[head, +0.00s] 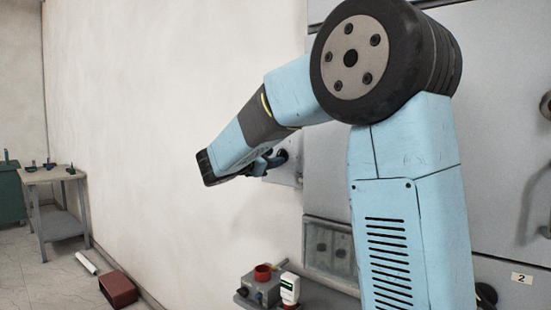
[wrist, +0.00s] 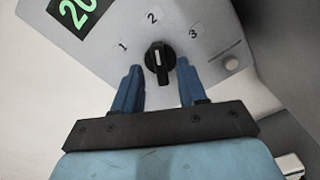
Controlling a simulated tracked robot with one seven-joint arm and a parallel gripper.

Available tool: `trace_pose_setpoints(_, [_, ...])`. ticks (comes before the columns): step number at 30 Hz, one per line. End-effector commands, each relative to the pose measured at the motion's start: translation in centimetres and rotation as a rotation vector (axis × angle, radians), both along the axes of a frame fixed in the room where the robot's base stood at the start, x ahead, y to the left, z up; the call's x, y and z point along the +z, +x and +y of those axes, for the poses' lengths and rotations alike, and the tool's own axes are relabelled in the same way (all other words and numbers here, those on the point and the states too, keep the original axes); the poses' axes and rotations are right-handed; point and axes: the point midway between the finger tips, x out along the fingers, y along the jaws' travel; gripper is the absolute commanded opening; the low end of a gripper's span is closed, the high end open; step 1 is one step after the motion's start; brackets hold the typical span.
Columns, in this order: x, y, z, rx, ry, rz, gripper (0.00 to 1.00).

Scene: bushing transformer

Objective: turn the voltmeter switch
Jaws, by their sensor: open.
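The voltmeter switch is a black rotary knob (wrist: 158,58) with a white mark, on a grey panel (wrist: 205,30) in the wrist view. The numbers 1, 2 and 3 are printed around it, and its mark points about towards 2. My gripper (wrist: 159,66) is open, with one blue finger on each side of the knob. I cannot tell whether either finger touches it. In the head view my gripper (head: 268,162) is at the panel (head: 285,174) on the wall side of the cabinet, and my forearm partly hides the area.
A dark display (wrist: 76,10) with green digits is at the panel's upper left. Below stands a grey box with a red round part (head: 263,272) and a white-green device (head: 290,288). A workbench (head: 55,185) is far left.

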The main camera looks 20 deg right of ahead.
Motion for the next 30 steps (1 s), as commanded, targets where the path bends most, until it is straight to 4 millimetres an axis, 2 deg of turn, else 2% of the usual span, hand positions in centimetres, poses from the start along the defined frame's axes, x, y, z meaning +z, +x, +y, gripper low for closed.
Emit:
trace_pose_setpoints(6, [0.02,0.90,-1.30,0.000,0.000,0.000,0.41])
trace_pose_setpoints(16, [0.02,1.02,-1.46,0.000,0.000,0.000,0.41])
trace_pose_setpoints(27, [0.01,1.01,-1.44,0.000,0.000,0.000,0.05])
trace_pose_setpoints(30, [0.03,1.01,-1.43,0.000,0.000,0.000,0.00])
